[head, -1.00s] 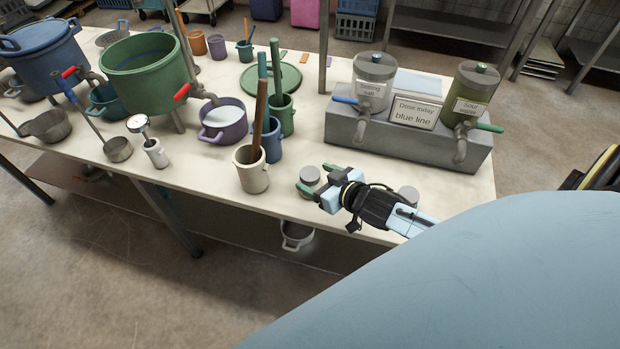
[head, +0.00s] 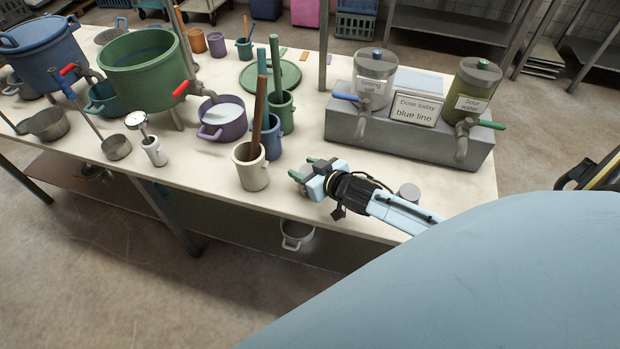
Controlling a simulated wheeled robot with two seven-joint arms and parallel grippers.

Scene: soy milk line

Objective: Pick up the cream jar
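My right gripper (head: 306,168) is low over the table just to the right of the cream jar. Its green fingertips point left towards the jar and are apart from it. The fingers look spread, with a gap between the tips. My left gripper is not in view.
A blue mug (head: 271,140) and a green mug (head: 281,112) stand close behind the cream jar. A purple pot (head: 222,121) is to its left. A grey dispenser block (head: 410,140) stands behind my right arm. Another grey-lidded container (head: 409,191) is beside that arm.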

